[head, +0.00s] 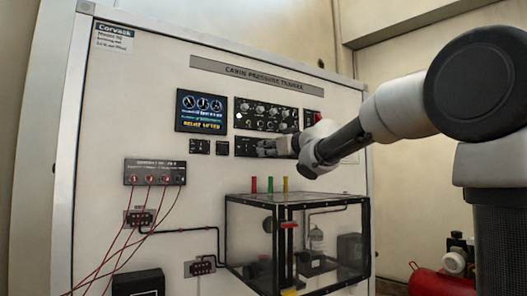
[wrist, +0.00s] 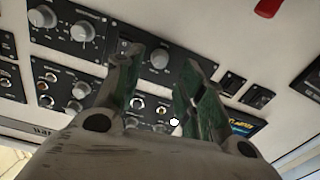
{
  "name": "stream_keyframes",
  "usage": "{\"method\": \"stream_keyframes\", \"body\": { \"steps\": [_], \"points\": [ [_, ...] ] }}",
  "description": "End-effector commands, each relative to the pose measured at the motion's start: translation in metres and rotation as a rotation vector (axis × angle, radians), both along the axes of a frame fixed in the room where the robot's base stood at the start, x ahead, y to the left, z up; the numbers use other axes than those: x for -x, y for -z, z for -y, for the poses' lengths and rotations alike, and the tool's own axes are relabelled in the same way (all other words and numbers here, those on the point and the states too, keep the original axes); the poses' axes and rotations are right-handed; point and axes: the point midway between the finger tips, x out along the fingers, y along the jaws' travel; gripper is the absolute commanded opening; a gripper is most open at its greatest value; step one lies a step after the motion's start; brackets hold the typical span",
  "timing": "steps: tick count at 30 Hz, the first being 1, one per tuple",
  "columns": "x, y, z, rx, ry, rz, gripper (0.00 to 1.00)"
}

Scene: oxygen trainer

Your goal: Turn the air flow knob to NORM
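A grey round knob with a pointer (wrist: 159,57) sits on a small black panel, which shows in the head view (head: 246,147) below the larger knob panel. Its lettering is too small to read, so I cannot tell for sure that it is the air flow knob or what it is set to. My gripper (wrist: 160,66) is open, its two green-padded fingers apart, with the knob appearing between the tips. I cannot tell whether the fingers touch it. In the head view my gripper (head: 266,149) is in front of the small panel and partly hides it.
The larger black panel (head: 266,114) holds several knobs and switches close above. A display (head: 201,111) and two small black modules (head: 199,146) lie to the left. A clear black-framed box (head: 300,200) juts out below, with coloured cylinders on top. Red cables (head: 119,235) hang at lower left.

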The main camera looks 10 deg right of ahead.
Motion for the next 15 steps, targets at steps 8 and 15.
{"method": "stream_keyframes", "body": {
  "steps": [8,15],
  "points": [
    [-0.033,0.0,-0.012,-0.002,0.0,-0.001,0.39],
    [-0.036,0.0,-0.013,-0.001,0.001,0.0,0.39]
  ]
}}
